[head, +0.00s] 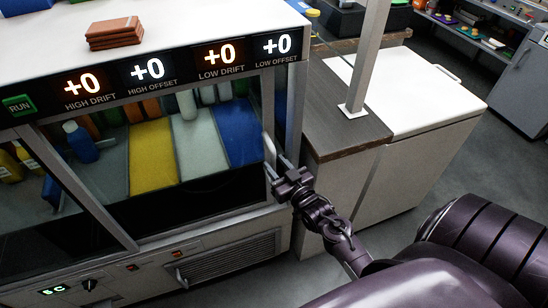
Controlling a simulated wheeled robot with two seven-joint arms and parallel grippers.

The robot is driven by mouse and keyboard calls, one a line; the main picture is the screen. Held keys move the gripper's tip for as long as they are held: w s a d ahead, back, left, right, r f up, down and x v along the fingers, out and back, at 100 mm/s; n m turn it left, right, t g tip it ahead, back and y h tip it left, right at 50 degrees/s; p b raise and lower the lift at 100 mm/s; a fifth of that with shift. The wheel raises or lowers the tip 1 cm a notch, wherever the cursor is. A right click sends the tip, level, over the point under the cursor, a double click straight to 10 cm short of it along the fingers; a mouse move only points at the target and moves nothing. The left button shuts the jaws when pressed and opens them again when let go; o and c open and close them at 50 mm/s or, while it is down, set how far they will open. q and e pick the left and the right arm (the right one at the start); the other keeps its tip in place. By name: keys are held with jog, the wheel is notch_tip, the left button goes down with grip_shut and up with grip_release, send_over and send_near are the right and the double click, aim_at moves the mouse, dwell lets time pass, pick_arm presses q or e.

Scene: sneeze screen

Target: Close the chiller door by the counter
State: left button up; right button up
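The chiller (215,228) stands at the left, with a dark glazed front and a lit display strip along its top. Through its glass I see yellow, white and blue panels and several bottles. A pale upright frame (295,105) edges the glass at the right, and a narrow bright strip that looks like a door handle stands beside it. My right gripper (274,165) is at this strip, low on the right edge of the glass. Its fingertips overlap the strip, so I cannot tell whether they grip it. How far the door stands open is unclear. My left gripper is out of view.
A counter (335,105) with a dark top and a post (370,55) adjoins the chiller on the right, beside a white-lidded cabinet (430,95). Brown blocks (114,32) lie on the chiller top. Grey floor (425,210) is clear at the right.

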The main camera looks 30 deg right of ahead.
jog(key=shift+w, duration=1.05)
grip_shut()
jog(key=shift+d, duration=0.1)
